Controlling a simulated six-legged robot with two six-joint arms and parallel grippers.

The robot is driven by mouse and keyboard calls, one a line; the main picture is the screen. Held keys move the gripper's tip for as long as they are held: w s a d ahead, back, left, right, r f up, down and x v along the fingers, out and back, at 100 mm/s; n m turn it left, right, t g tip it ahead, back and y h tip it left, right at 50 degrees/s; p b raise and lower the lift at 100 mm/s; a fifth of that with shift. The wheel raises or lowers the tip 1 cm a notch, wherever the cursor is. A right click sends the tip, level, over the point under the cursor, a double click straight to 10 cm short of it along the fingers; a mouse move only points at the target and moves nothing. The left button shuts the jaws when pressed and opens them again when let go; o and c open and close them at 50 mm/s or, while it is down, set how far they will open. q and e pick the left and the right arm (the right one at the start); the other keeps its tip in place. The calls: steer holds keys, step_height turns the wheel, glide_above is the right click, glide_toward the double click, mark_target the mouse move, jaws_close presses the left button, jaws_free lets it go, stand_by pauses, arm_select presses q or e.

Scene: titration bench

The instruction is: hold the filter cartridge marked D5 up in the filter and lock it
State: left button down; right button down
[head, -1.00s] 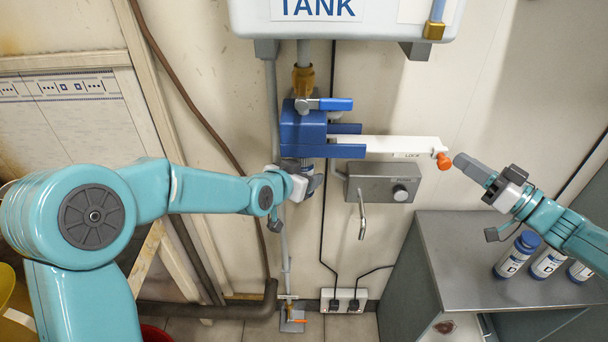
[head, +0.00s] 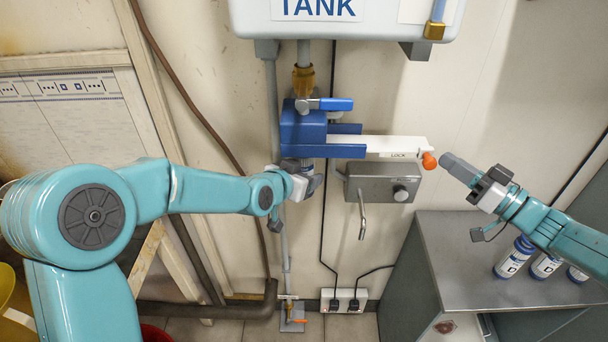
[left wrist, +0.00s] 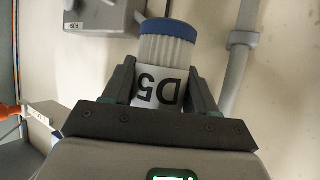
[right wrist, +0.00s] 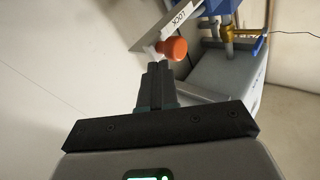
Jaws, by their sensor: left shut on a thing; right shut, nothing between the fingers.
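My left gripper (head: 308,185) is shut on the filter cartridge marked D5 (left wrist: 165,50), below the blue filter housing (head: 302,135). In the left wrist view the cartridge is white and ribbed with a blue end, its label between the fingers. In the head view the gripper and housing mostly hide it; whether it is fully seated I cannot tell. The white lock lever (head: 375,146), marked LOCK, reaches right from the housing and ends in an orange knob (head: 429,161). My right gripper (head: 446,162) is shut and empty, its tips close beside the knob; the knob also shows in the right wrist view (right wrist: 175,48).
A blue-handled valve (head: 335,104) sits above the housing under the tank (head: 400,25). A grey box with a knob (head: 382,182) is on the wall below the lever. Several blue-capped cartridges (head: 513,258) stand on the grey cabinet (head: 465,280) at right.

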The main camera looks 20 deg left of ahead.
steer(key=shift+s+a, duration=0.2)
steer(key=shift+a, duration=0.55)
arm_select(q)
steer(key=shift+c, duration=1.2)
jaws_free()
arm_select(e)
steer(key=w+d, duration=0.2)
steer(key=d, duration=0.4)
steer(key=shift+d, duration=0.4)
arm_select(q)
steer(key=shift+s, duration=0.15)
